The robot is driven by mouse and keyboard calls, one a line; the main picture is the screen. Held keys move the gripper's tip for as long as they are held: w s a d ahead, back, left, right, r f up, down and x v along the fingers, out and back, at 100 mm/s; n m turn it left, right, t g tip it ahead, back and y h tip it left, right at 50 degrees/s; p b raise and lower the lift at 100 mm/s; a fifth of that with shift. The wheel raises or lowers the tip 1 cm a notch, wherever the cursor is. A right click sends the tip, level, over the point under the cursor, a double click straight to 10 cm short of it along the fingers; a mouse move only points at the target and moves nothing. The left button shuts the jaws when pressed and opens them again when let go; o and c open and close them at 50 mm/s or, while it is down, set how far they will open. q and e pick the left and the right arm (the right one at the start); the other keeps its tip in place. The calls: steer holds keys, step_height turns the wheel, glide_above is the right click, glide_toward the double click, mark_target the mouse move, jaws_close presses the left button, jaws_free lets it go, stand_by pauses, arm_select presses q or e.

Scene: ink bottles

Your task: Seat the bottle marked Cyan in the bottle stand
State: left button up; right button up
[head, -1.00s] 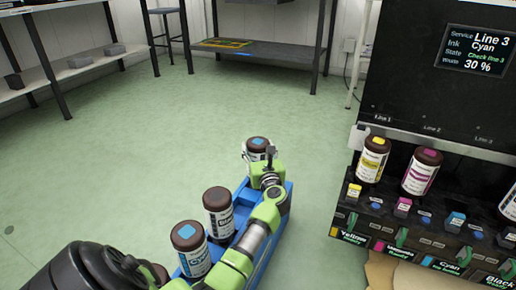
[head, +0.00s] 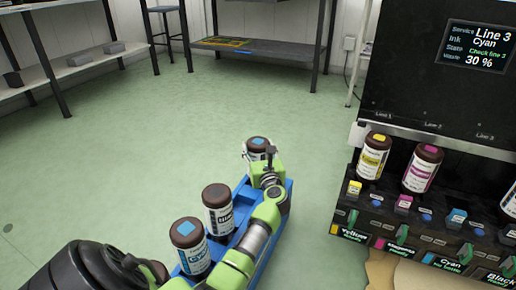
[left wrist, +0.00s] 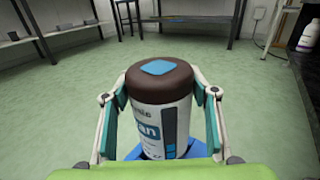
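A white bottle with a brown cap and a blue square on top (head: 258,143) is at the far end of a blue tray. In the left wrist view this bottle (left wrist: 162,100) stands upright between the fingers, its label partly reading "an". My left gripper (left wrist: 162,88) has a finger against each side of it. Its underside is hidden. A second blue-marked bottle, labelled Cyan (head: 190,248), stands at the near end of the blue tray (head: 284,205). The dark stand (head: 400,215) is at the right, with coloured markers. My right gripper is out of view.
A dark-capped bottle (head: 218,210) stands in the tray between the two blue-marked ones. A yellow-marked bottle (head: 373,157) and a magenta-marked bottle (head: 423,168) stand in the stand. Green floor is clear beyond the tray.

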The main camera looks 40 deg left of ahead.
arm_select(q)
steer(key=o, duration=0.4)
steer(key=shift+r, duration=0.15)
steer(key=shift+f, duration=0.2)
steer(key=v, duration=1.2)
steer(key=shift+r, duration=0.15)
